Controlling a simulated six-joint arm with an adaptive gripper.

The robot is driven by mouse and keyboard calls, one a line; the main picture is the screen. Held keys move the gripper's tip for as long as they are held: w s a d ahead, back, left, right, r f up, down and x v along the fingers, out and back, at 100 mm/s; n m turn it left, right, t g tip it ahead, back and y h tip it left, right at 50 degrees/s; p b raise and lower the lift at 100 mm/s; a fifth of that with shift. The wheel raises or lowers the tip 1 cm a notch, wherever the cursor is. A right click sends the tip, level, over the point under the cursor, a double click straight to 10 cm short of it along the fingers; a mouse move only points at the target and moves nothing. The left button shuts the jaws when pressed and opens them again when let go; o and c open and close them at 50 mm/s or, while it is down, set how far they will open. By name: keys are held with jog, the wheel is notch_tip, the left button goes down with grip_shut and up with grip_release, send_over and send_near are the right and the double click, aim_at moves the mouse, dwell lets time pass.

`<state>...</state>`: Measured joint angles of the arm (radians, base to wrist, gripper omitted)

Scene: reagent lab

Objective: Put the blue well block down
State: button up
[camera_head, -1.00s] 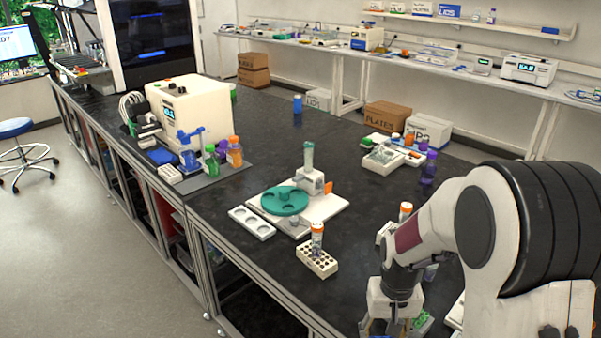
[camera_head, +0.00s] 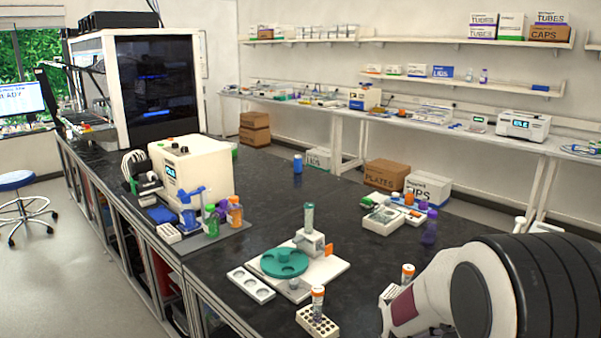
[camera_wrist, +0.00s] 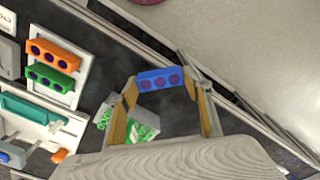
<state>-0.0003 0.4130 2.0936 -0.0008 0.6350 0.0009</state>
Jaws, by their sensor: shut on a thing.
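In the wrist view the blue well block (camera_wrist: 158,80), with a row of dark round wells along its face, is between the fingertips of my gripper (camera_wrist: 161,88). The gripper is shut on it. The block appears above the dark bench top, near the bench edge; I cannot tell whether it touches the surface. In the head view my gripper and the blue block are out of frame, below the bottom edge.
In the wrist view, a white tray (camera_wrist: 72,97) holds an orange block (camera_wrist: 53,54) and a green block (camera_wrist: 51,78). A green-and-white item (camera_wrist: 143,124) lies by the left finger. In the head view, a tube rack (camera_head: 317,322) stands near the teal rotor (camera_head: 284,262).

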dwell(0.7)
jog(key=shift+d, duration=0.5)
jog(key=d+m, duration=0.1)
jog(key=d, duration=0.3)
jog(key=w+d+r+m, duration=0.1)
jog(key=d, duration=0.3)
jog(key=d+r+m, duration=0.1)
jog(key=d, duration=0.3)
jog(key=shift+w+r+m, duration=0.2)
jog(key=shift+w+m, duration=0.1)
jog(key=s+d+r+m, duration=0.1)
jog(key=d+r+m, duration=0.4)
jog(key=d, duration=0.5)
jog(key=shift+s+d+r, duration=0.25)
jog(key=shift+d+r, duration=0.05)
jog(key=shift+r, duration=0.15)
jog(key=shift+f, duration=2.55)
